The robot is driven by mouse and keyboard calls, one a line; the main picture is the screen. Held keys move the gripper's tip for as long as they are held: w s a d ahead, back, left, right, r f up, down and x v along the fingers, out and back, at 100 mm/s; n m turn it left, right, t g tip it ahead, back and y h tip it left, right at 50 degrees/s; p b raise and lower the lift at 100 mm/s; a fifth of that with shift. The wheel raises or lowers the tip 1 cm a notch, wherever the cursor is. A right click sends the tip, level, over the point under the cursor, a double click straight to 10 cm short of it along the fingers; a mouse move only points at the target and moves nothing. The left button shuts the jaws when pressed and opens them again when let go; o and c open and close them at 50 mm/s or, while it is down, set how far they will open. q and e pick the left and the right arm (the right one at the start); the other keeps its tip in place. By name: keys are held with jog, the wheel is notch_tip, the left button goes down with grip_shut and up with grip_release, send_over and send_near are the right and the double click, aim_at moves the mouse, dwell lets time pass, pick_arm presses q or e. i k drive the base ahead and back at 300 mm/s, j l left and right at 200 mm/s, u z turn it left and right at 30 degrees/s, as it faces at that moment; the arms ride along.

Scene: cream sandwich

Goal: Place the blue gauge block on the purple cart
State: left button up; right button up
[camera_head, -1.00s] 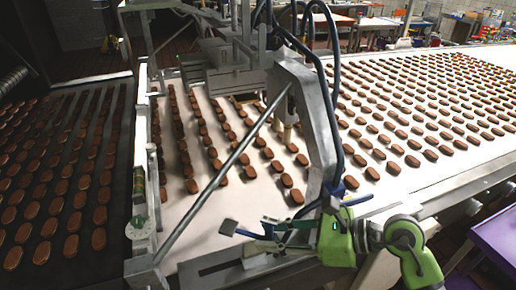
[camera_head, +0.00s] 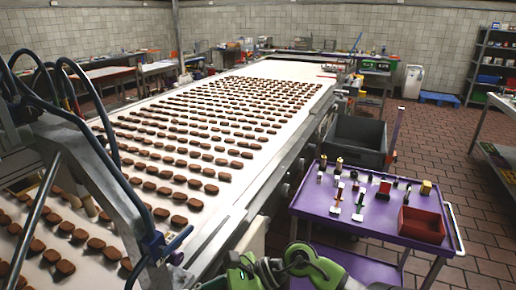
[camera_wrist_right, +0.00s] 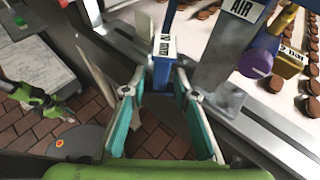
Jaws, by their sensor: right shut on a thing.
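The purple cart (camera_head: 376,221) stands at the right of the head view, beside the conveyor, with small items and a red bin on its top. In the right wrist view, my right gripper (camera_wrist_right: 160,82) is shut on a blue block with a white label, the blue gauge block (camera_wrist_right: 162,76). The block is held above the metal conveyor frame. In the head view only green parts of my arm show at the bottom edge; the right gripper is out of that picture. What looks like my left gripper (camera_wrist_right: 56,110) shows at the left of the wrist view, too small to judge its fingers.
The conveyor (camera_head: 222,196) carries rows of brown biscuits. A metal frame with dark hoses (camera_head: 85,150) stands at left. A dark grey crate (camera_head: 355,140) is behind the cart.

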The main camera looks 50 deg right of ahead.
aim_at(385, 205)
jog(key=k+l+z, duration=0.35)
jog(key=l, duration=1.25)
jog(key=l+z, duration=0.4)
jog(key=l, duration=1.2)
jog(key=i, duration=0.1)
